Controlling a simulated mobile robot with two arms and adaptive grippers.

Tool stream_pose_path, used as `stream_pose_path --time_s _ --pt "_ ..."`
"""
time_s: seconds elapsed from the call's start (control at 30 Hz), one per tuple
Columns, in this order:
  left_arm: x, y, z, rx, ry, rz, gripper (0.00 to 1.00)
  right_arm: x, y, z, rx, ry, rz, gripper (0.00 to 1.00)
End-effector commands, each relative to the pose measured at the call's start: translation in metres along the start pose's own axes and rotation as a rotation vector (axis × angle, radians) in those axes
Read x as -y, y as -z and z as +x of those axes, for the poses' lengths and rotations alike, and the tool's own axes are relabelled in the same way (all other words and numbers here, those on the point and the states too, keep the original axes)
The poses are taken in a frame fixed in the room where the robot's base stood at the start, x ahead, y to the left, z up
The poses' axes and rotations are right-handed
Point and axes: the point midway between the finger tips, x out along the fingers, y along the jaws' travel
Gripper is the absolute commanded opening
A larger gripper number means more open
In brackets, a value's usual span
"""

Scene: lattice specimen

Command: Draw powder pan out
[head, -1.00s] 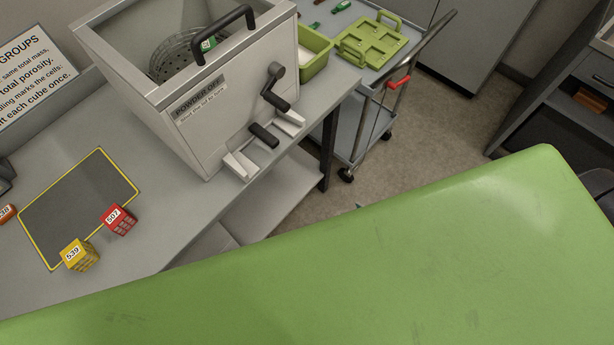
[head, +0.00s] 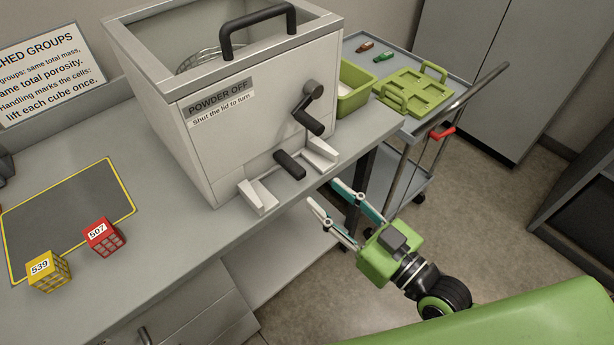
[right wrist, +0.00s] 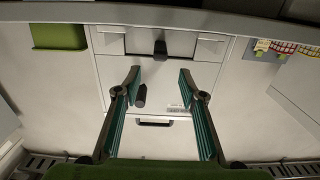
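The powder pan sits low in the front of the grey powder box (head: 262,118), with its black handle (head: 289,165) jutting out between two white brackets. The pan looks closed, its front about flush with the box. In the right wrist view, which is upside down, the pan handle (right wrist: 160,48) lies at the upper middle, beyond the fingertips. My right gripper (head: 323,192) is open and empty, in front of and right of the handle, apart from it. Its two fingers (right wrist: 159,75) also show spread in the right wrist view. My left gripper is out of view.
A black crank (head: 312,110) sticks out above the pan on the box front. A green bin (head: 356,88) stands right of the box. A cart (head: 398,150) is beyond the bench end. Red (head: 104,237) and yellow (head: 48,271) cubes lie on the bench left.

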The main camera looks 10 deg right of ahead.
Motion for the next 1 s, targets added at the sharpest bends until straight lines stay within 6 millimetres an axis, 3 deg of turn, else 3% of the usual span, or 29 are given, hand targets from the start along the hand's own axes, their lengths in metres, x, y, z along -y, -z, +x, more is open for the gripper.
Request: stream_pose_path --time_s 0.6,0.8,1.0 --pt "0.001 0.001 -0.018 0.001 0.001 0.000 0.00 0.001 0.002 0.103 -0.002 0.001 0.001 0.38" --pt "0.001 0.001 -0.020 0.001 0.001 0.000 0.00 0.000 0.001 0.121 0.000 0.000 0.001 0.38" --pt "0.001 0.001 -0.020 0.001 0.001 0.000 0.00 0.001 0.000 0.125 0.001 0.001 -0.001 0.38"
